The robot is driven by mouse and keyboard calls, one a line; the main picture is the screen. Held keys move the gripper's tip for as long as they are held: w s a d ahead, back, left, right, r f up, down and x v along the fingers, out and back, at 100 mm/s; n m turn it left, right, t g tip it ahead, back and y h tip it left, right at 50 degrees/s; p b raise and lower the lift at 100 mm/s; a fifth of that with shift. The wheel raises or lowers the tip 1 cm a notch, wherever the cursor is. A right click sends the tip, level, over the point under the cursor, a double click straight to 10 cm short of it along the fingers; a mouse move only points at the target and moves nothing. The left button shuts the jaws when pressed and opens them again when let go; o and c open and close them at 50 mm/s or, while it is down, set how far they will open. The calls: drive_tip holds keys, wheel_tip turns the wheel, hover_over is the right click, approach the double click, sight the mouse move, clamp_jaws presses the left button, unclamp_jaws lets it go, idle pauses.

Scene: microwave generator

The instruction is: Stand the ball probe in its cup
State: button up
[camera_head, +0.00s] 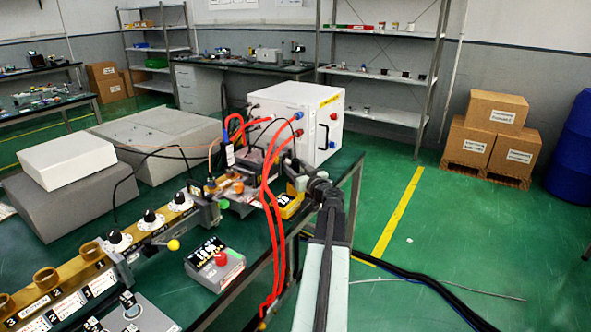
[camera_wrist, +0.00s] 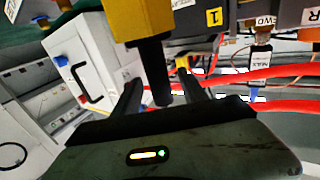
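My gripper (camera_head: 300,184) is at the right end of the bench equipment, beside a yellow block (camera_head: 290,205) with a dark label. In the wrist view its two dark fingers (camera_wrist: 158,88) stand apart, with a black stem (camera_wrist: 153,62) between them and gaps on both sides. The stem joins a yellow block (camera_wrist: 140,18). A small yellow ball (camera_head: 173,245) shows at the front of the long rail; I cannot tell whether it belongs to the ball probe. Brass cups (camera_head: 46,281) stand on the numbered yellow strip (camera_head: 75,279) at the left.
A white cabinet (camera_head: 318,117) with red cables (camera_head: 272,215) stands behind the gripper; cables also cross the wrist view (camera_wrist: 240,80). A control box with a red button (camera_head: 221,258) sits at the front. Grey boxes (camera_head: 60,195) fill the back left. Floor at the right is mostly open.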

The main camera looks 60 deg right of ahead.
drive_tip(key=v, duration=0.7)
drive_tip(key=shift+s+a, duration=0.25)
drive_tip(key=shift+s, duration=0.05)
